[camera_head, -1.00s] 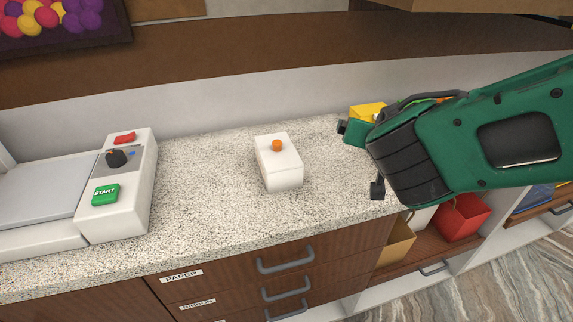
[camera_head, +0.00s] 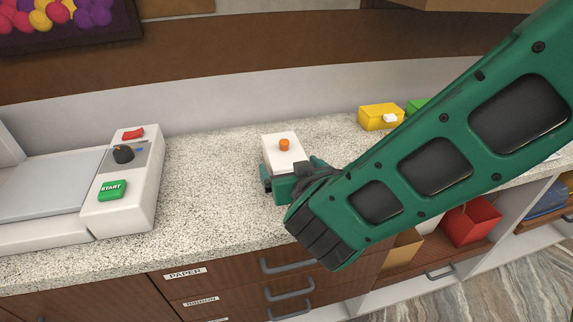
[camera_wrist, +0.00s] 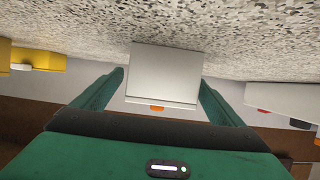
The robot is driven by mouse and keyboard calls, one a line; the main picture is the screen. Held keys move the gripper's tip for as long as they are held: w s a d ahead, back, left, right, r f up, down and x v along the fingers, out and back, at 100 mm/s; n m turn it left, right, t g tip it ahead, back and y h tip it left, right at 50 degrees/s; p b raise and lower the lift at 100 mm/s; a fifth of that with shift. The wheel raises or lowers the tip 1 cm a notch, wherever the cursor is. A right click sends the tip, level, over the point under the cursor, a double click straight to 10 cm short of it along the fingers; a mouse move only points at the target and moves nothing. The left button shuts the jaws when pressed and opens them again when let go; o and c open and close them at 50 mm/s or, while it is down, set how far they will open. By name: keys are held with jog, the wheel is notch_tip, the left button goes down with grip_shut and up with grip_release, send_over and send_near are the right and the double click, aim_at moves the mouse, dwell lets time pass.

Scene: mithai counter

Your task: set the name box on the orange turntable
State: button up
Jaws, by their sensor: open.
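A white box (camera_head: 282,150) with a small orange knob on top stands upright on the speckled counter. My gripper (camera_head: 291,178) is at its near side, and its green jaws partly hide the lower part of the box. No orange turntable is in view.
A white machine (camera_head: 124,185) with a green START button stands at the left. A yellow box (camera_head: 380,116) and a green box (camera_head: 417,106) stand at the back right. The counter (camera_head: 210,190) between machine and white box is clear. Drawers with grey handles are below.

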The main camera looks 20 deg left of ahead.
jog(key=shift+x, duration=2.7)
jog(key=shift+s, duration=0.1)
jog(key=shift+c, duration=0.7)
jog(key=c, duration=1.2)
notch_tip(320, 180, up, 28)
